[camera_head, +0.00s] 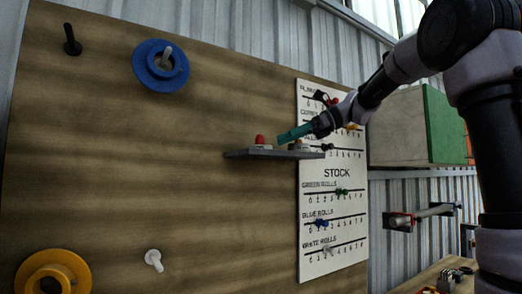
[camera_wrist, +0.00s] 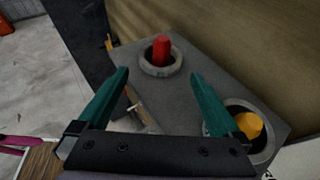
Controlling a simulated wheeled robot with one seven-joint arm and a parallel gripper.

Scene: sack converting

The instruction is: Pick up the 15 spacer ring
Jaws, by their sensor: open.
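A grey ring (camera_wrist: 162,73) sits around a red peg (camera_wrist: 163,50) on a small dark grey shelf (camera_wrist: 180,115). A second, larger-looking grey ring (camera_wrist: 268,152) sits around a yellow peg (camera_wrist: 249,124) at the right of the shelf, partly behind my right finger. I see no number on either ring, so I cannot tell which is the 15 spacer. My gripper (camera_wrist: 160,74) is open and empty, its teal fingers spread with the red-peg ring between and beyond their tips. In the head view my gripper (camera_head: 290,135) is just above the shelf (camera_head: 270,154), right of the red peg (camera_head: 260,139).
The shelf projects from a large wooden board (camera_head: 150,120). The board carries a blue flanged ring (camera_head: 150,80), a yellow ring (camera_head: 30,268), a black peg (camera_head: 72,40) and a white peg (camera_head: 153,258). A white stock chart (camera_head: 340,262) stands right, behind my wrist. Open floor (camera_wrist: 35,85) shows beyond the shelf.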

